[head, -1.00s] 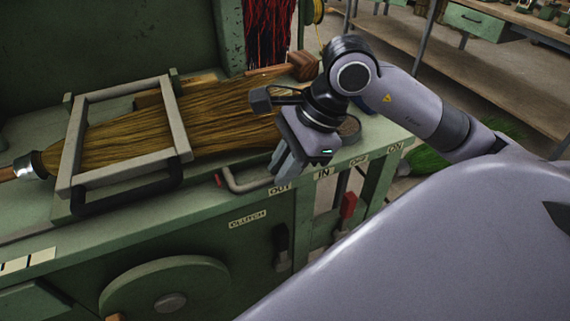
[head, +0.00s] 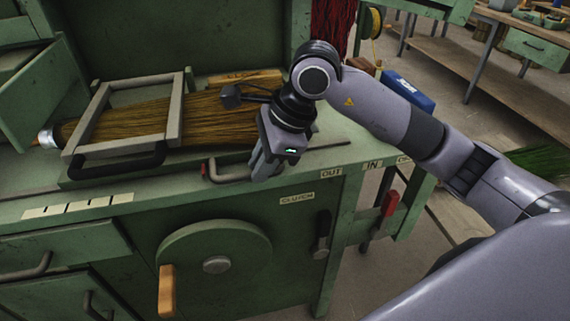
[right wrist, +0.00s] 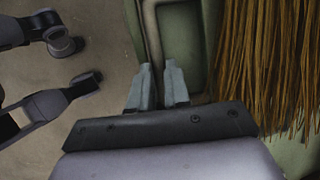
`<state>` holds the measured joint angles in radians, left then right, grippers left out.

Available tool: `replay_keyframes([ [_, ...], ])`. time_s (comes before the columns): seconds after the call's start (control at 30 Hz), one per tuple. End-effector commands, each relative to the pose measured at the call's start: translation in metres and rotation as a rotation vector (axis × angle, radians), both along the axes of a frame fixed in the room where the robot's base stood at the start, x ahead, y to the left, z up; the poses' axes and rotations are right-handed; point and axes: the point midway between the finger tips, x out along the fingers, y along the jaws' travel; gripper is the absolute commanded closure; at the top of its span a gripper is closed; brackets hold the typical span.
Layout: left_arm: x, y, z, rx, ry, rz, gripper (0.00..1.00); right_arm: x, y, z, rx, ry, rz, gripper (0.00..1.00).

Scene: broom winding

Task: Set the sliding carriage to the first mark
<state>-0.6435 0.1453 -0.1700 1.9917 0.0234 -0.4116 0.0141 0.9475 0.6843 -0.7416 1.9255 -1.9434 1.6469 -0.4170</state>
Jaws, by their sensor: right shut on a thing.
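The sliding carriage is a pale grey rectangular frame (head: 173,110) with a black front handle (head: 118,166). It lies across the broom bristles (head: 215,125) on the green machine's top in the head view. Several white marks (head: 84,205) run along the front edge, below and left of the carriage. My right gripper (head: 262,170) is right of the carriage, pointing down at the front edge. It is shut on a grey bent bar (head: 228,176) with a red end. In the right wrist view the bar (right wrist: 151,35) runs between the fingertips (right wrist: 158,85). My left gripper is not in view.
A green wheel with a wooden handle (head: 167,290) is on the machine's front. A black lever (head: 322,235) and a red-handled lever (head: 389,205) stand to its right. Open drawers (head: 35,95) jut in at the left.

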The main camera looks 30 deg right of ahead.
Motion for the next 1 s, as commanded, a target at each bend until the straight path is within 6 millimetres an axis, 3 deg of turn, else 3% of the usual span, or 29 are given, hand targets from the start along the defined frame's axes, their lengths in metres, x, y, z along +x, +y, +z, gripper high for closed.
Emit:
replay_keyframes([
  [0.3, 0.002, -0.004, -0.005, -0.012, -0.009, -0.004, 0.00, 0.019, 0.084, 0.000, 0.008, -0.004, 0.011, 1.00],
  [0.5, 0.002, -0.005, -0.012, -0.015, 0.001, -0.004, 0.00, 0.029, 0.125, 0.000, 0.006, -0.003, 0.008, 1.00],
  [0.7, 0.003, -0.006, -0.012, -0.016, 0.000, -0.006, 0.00, 0.035, 0.151, 0.001, 0.006, -0.002, 0.005, 1.00],
  [1.0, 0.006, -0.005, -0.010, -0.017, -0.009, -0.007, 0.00, 0.039, 0.163, 0.001, 0.005, -0.002, 0.004, 1.00],
])
